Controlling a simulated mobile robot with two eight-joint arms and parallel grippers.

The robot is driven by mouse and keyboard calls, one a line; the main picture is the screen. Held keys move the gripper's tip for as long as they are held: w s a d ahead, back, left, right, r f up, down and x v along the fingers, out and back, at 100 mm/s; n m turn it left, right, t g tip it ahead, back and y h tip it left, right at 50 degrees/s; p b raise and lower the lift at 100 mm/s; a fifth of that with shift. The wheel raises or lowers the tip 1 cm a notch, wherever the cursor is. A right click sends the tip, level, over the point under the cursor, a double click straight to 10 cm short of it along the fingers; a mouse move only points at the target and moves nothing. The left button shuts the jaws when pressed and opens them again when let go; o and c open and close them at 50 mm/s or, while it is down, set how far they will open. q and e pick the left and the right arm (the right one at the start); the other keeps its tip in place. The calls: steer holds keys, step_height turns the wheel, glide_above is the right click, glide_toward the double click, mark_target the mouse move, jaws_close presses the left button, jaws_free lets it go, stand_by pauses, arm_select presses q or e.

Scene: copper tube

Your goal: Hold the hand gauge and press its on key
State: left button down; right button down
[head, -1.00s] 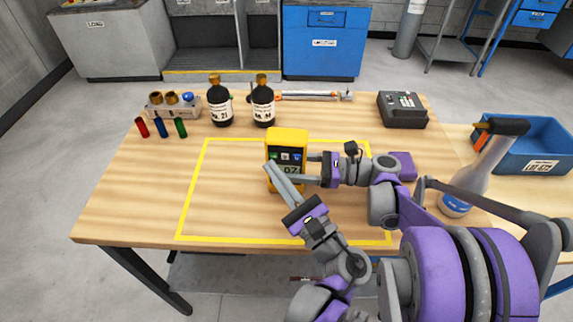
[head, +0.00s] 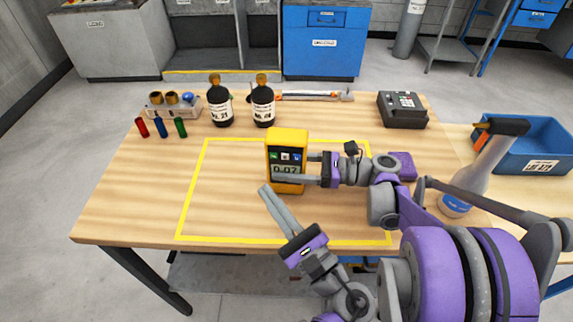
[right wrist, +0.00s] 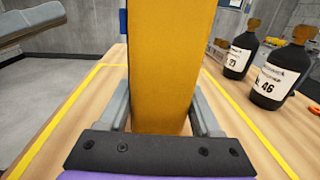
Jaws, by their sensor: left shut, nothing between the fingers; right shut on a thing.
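The yellow hand gauge (head: 287,137) stands upright above the table inside the yellow outline. My right gripper (head: 290,170) is shut on the gauge from the right, and one finger crosses the screen's lower part. In the right wrist view the gauge's yellow side (right wrist: 165,65) fills the middle between the fingers. My left gripper (head: 266,190) is shut and empty, just below and left of the gauge, apart from it.
Two dark bottles (head: 220,105) (head: 263,105) stand behind the gauge. Red, blue and green small tubes (head: 161,127) and a rack (head: 172,108) are at the back left. A dark device (head: 402,110), a spray bottle (head: 470,180) and a blue bin (head: 540,148) are right. The outline's left part is clear.

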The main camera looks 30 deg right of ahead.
jaws_free()
steer(key=shift+f, duration=0.15)
steer(key=shift+d, duration=0.1)
